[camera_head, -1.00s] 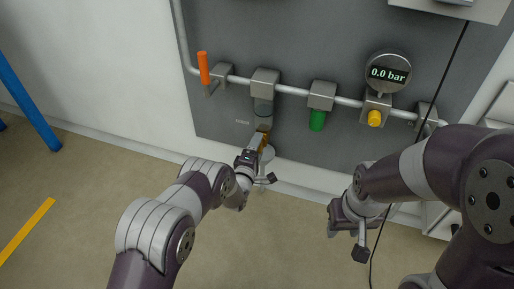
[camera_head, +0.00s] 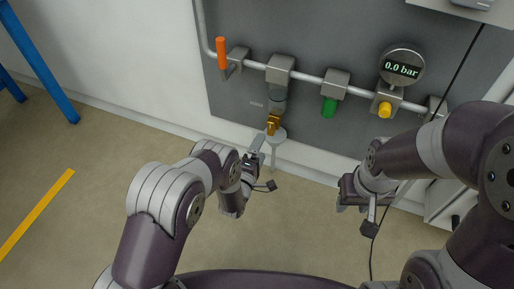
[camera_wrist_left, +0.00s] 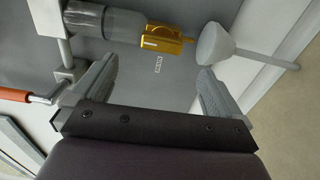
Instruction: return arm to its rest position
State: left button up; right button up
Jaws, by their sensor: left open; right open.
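My left gripper (camera_head: 262,150) is below and slightly left of the brass fitting (camera_head: 272,124) under the grey filter bowl (camera_head: 278,99) on the wall panel. In the left wrist view the left gripper (camera_wrist_left: 155,88) is open and empty, its two grey fingers wide apart. The brass fitting (camera_wrist_left: 165,40) lies beyond the fingers, apart from them, with a pale funnel-shaped cup (camera_wrist_left: 213,45) beside it. My right gripper (camera_head: 362,200) hangs at the right, below the panel and away from the pipe; its fingers are partly hidden, and no held object shows.
A pipe (camera_head: 310,78) crosses the grey panel with an orange lever (camera_head: 221,53), a green part (camera_head: 329,107), a yellow knob (camera_head: 384,110) and a gauge (camera_head: 402,66) reading 0.0 bar. A black cable (camera_head: 452,75) hangs near my right arm.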

pick_arm(q)
jog(key=v, duration=0.2)
jog(key=shift+s+a, duration=0.15)
jog(key=shift+s, duration=0.25)
pick_arm(e)
jog(key=shift+r, duration=0.6)
